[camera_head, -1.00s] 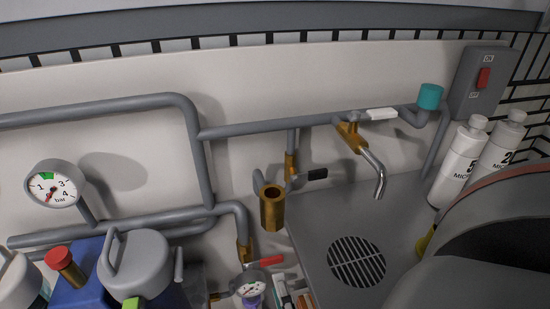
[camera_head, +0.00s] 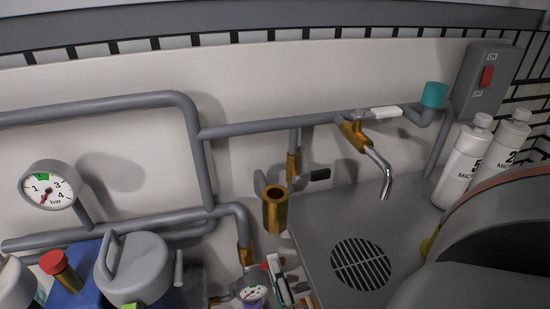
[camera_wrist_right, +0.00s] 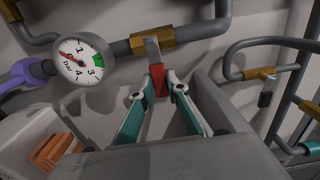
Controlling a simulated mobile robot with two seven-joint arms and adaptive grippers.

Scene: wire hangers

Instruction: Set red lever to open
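The red lever (camera_head: 273,262) sits at the lower middle of the head view, partly covered by my right gripper. In the right wrist view the red lever (camera_wrist_right: 158,80) hangs from a grey stem on a brass valve (camera_wrist_right: 152,40), pointing across the pipe toward the camera. My right gripper (camera_head: 279,272) reaches it from below in the head view. In the wrist view the teal and white fingers of the right gripper (camera_wrist_right: 159,82) close in on both sides of the lever and appear to touch it. My left gripper is in neither view.
A pressure gauge (camera_wrist_right: 80,57) is left of the valve in the wrist view. An open brass cup (camera_head: 275,212) stands close above the lever in the head view. A blue box (camera_head: 75,280) and a grey lidded vessel (camera_head: 135,265) are at the left.

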